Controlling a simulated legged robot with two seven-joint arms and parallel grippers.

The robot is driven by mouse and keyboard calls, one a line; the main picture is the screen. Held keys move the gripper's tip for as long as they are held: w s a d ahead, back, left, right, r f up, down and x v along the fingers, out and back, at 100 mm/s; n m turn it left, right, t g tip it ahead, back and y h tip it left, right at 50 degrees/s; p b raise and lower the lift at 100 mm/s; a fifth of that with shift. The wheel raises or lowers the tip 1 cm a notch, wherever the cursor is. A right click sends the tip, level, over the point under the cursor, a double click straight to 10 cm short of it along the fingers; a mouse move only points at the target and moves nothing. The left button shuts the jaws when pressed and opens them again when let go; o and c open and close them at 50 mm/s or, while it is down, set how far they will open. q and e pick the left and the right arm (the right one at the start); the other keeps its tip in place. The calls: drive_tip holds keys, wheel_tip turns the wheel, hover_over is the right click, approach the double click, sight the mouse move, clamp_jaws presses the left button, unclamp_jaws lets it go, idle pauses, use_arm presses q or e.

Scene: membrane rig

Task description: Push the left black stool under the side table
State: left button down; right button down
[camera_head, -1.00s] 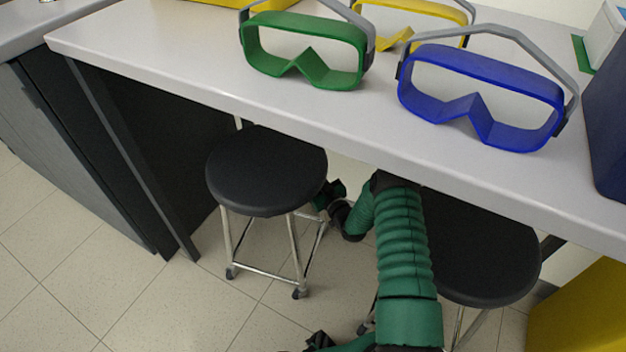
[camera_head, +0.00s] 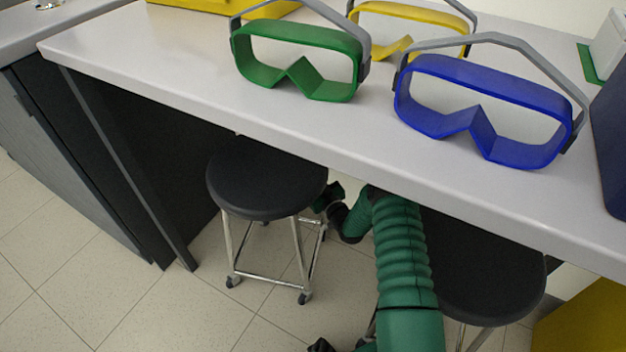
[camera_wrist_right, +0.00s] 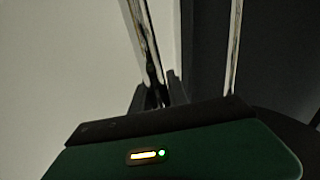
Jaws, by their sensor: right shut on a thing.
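The left black stool (camera_head: 266,178) has a round black seat and chrome legs with small casters. It stands upright at the side table's (camera_head: 330,165) front edge, and the far rim of its seat is at or just under the tabletop. My right arm reaches down in front of the table. My right gripper (camera_head: 328,197) is beside the stool's right side, below the seat. In the right wrist view, my right gripper's jaws (camera_wrist_right: 160,95) are shut around a chrome stool leg (camera_wrist_right: 146,45).
A second black stool (camera_head: 490,265) stands to the right, partly behind my right arm. A dark table leg (camera_head: 130,170) is left of the stool. Green goggles (camera_head: 300,62) and blue goggles (camera_head: 485,110) stand on the tabletop. Tiled floor (camera_head: 100,290) is clear at the front left.

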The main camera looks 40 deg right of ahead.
drive_tip(key=c, duration=1.2)
unclamp_jaws()
drive_tip(key=shift+a, duration=0.3)
drive_tip(key=shift+d, duration=0.1)
drive_tip(key=s+a+p, duration=0.1)
drive_tip(key=s+p, duration=0.3)
drive_tip(key=s, duration=0.3)
drive_tip(key=shift+s+f, duration=0.15)
drive_tip(key=shift+s, duration=0.05)
